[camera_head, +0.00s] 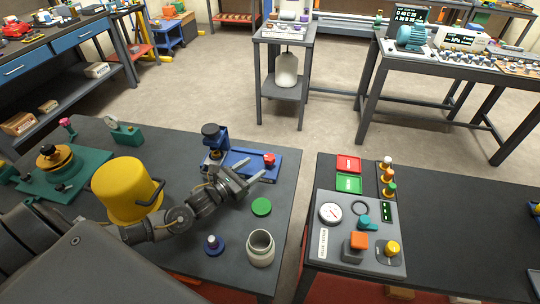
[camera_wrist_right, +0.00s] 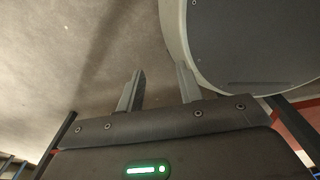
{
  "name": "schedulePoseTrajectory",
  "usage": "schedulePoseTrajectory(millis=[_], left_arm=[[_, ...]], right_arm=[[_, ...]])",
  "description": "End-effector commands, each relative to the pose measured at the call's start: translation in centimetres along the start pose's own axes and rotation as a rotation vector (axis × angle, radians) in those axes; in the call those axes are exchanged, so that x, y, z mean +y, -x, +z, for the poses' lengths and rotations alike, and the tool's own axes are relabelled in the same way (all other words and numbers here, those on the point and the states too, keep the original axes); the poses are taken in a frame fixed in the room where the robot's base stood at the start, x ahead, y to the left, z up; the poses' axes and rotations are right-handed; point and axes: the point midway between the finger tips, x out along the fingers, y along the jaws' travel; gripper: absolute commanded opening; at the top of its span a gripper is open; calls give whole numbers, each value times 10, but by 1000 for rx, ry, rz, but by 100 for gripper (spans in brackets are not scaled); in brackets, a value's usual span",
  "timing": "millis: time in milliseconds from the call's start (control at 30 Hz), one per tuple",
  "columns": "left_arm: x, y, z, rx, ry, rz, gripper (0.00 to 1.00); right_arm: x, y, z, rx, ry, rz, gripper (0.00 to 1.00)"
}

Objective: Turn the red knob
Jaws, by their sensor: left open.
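The red knob (camera_head: 269,160) stands at the right end of a blue fixture (camera_head: 240,159) on the left dark table. The fixture has a dark blue clamp-like post (camera_head: 214,138) at its left. My left gripper (camera_head: 253,169) is open just left of and in front of the red knob, its fingers pointing toward it. I cannot tell whether a finger touches the knob. My right gripper (camera_wrist_right: 161,70) shows in the right wrist view with its two fingers apart and nothing between them. The red knob is not in that view.
A yellow pot (camera_head: 128,190) stands beside my left arm. A grey control panel (camera_head: 330,250) sits on the right table, across a gap.

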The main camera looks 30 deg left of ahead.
Motion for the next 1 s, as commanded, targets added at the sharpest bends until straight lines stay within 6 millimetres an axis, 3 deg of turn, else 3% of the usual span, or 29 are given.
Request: schedulePoseTrajectory(millis=[200, 433, 867, 1000], left_arm=[[0, -44, 3, -2, 1, 2, 57], [0, -74, 2, -1, 1, 1, 57], [0, -83, 0, 1, 0, 0, 57], [0, -83, 0, 1, 0, 0, 39]], right_arm=[[2, 12, -15, 22, 1, 3, 36], [2, 17, -16, 22, 1, 3, 36], [2, 18, -10, 14, 1, 2, 36], [2, 18, -10, 14, 1, 2, 36]])
